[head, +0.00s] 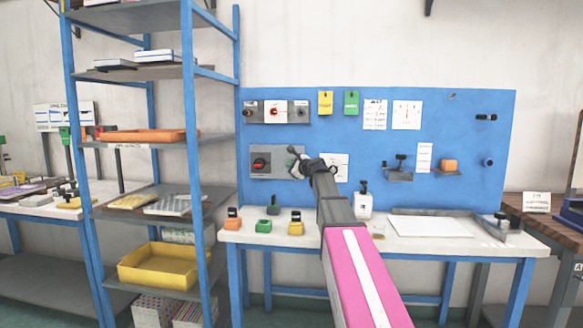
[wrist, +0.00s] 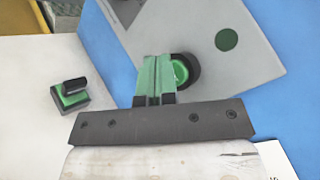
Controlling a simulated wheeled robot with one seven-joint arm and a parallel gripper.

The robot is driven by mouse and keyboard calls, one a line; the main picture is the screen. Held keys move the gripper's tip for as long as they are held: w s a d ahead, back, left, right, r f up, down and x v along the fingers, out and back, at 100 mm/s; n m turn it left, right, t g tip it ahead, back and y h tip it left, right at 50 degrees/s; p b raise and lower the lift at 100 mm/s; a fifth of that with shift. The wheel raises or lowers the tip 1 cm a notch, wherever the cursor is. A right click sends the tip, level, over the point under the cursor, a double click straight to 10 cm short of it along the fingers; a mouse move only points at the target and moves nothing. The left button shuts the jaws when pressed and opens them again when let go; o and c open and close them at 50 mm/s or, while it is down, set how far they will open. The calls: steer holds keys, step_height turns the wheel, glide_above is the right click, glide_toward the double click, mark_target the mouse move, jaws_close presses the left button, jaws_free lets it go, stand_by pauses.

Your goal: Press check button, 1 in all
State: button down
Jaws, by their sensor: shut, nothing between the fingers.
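The check button seems to be the round green button (wrist: 182,72) with a black rim, on a grey panel in the wrist view. My gripper's green fingers (wrist: 157,75) are closed together with nothing between them, just left of the button's face and overlapping its rim in the picture. I cannot tell whether they touch it. In the head view my gripper (head: 297,160) is in front of the right part of the lower grey panel (head: 262,174) on the blue board. The button is hidden there behind my gripper and arm.
The blue board (head: 440,120) stands behind a white workbench (head: 420,243). A green block with a black handle (wrist: 70,97) lies left of my fingers in the wrist view. A blue shelf rack (head: 202,170) stands close on the left. A red knob (head: 259,162) is on the same panel.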

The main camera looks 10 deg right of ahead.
steer(key=shift+w+d, duration=0.1)
steer(key=shift+w, duration=0.1)
steer(key=shift+s, duration=0.1)
stand_by(0.4)
steer(key=shift+s+a, duration=0.3)
steer(key=shift+s, duration=0.55)
steer(key=s, duration=0.1)
steer(key=s+a, duration=0.1)
steer(key=s, duration=0.2)
steer(key=shift+s+a, duration=0.3)
steer(key=shift+s, duration=0.05)
stand_by(0.4)
